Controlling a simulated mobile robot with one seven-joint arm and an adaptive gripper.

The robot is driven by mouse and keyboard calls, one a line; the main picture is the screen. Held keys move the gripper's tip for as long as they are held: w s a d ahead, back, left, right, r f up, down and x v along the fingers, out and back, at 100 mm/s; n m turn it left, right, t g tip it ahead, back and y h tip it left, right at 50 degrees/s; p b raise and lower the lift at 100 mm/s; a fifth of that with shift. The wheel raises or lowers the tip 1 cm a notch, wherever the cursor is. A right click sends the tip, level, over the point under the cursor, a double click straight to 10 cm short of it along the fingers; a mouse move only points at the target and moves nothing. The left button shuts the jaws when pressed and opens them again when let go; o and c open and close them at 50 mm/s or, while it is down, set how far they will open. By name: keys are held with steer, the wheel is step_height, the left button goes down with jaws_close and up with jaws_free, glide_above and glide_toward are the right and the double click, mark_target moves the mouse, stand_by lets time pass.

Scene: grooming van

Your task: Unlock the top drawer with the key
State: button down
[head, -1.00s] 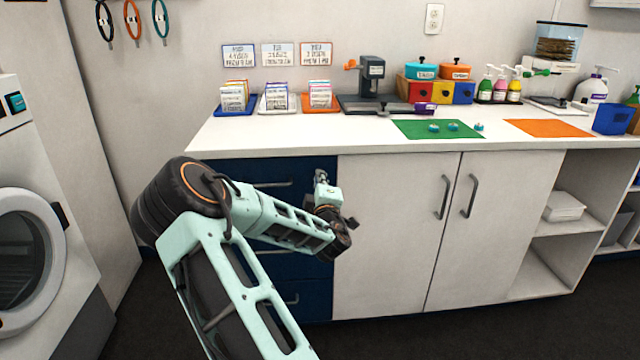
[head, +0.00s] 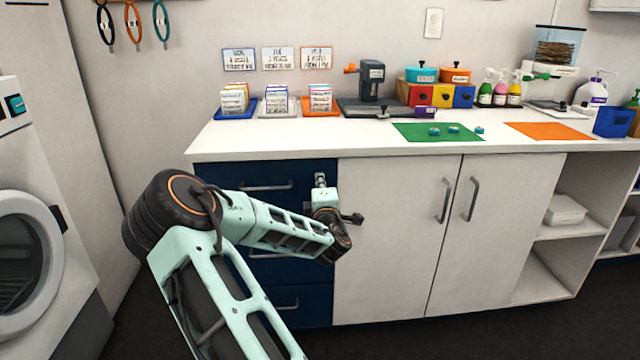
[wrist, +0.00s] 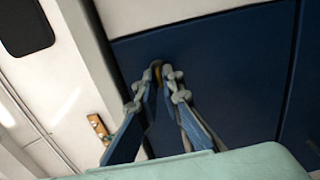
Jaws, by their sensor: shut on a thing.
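The top drawer (head: 225,175) is the dark blue front at the left end of the counter, closed, with a bar handle (head: 267,186). My gripper (head: 320,180) is in front of its right edge, beside the white cupboard door. In the wrist view the fingers (wrist: 160,72) point at a dark blue front (wrist: 225,65) and close on a small brass-coloured sliver, likely the key (wrist: 157,69). Most of it is hidden between the fingertips. I see no lock clearly, and I cannot tell whether the key touches the front.
Two lower blue drawers are partly behind my arm. White cupboard doors (head: 395,230) with handles stand to the right. The white countertop (head: 300,140) overhangs above my gripper. A washer-like machine (head: 30,220) stands at left. The dark floor in front is clear.

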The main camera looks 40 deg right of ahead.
steer(key=c, duration=2.1)
jaws_free()
steer(key=shift+s, duration=0.1)
steer(key=v, duration=1.2)
